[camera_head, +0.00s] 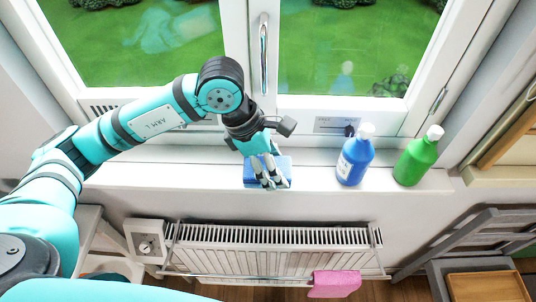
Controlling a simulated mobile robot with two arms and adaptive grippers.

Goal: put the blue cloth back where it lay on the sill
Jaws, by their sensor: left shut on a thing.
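The blue cloth (252,179) is a small folded rectangle at the white window sill (310,178), left of the bottles. My left gripper (270,184) reaches down over it and is shut on it, with the fingers covering part of the cloth. I cannot tell whether the cloth rests on the sill or is held just above it. My right gripper is not in view.
A blue bottle (355,158) and a green bottle (416,158) with white caps stand on the sill to the right. Below is a white radiator (270,245) with a pink cloth (334,284) on its rail. The window handle (263,55) is behind my arm. The sill's left stretch is clear.

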